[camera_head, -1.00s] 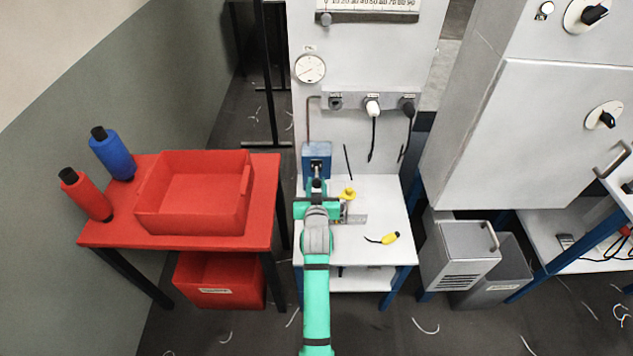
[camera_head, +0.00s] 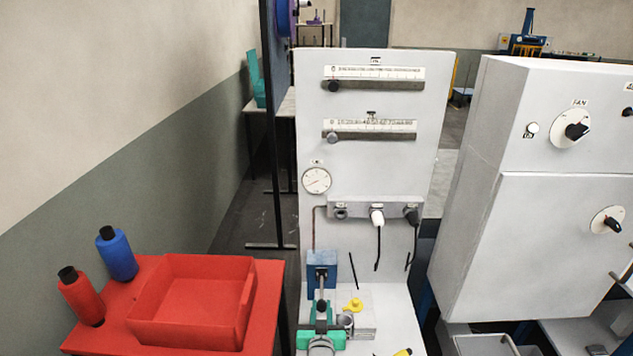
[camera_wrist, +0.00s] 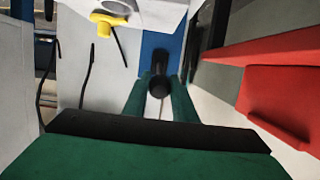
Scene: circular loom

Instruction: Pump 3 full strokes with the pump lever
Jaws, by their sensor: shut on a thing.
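The pump is a blue block (camera_head: 322,261) on the white table in front of the grey panel, at lower middle in the head view. It also shows in the wrist view (camera_wrist: 158,42). The pump lever ends in a black round grip (camera_wrist: 160,77). My green gripper (camera_head: 321,318) is in front of the pump. In the wrist view my two green fingers (camera_wrist: 160,92) are shut on the lever's black grip, one on each side. Most of the lever's shaft is hidden, and its exact angle is hard to tell.
A round gauge (camera_head: 317,180) sits on the panel above the pump; its reading is too small to tell. A yellow knob-like part (camera_head: 354,304) is close right of my gripper. A red tray (camera_head: 190,299) stands on the red table at left. Black cords hang at right.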

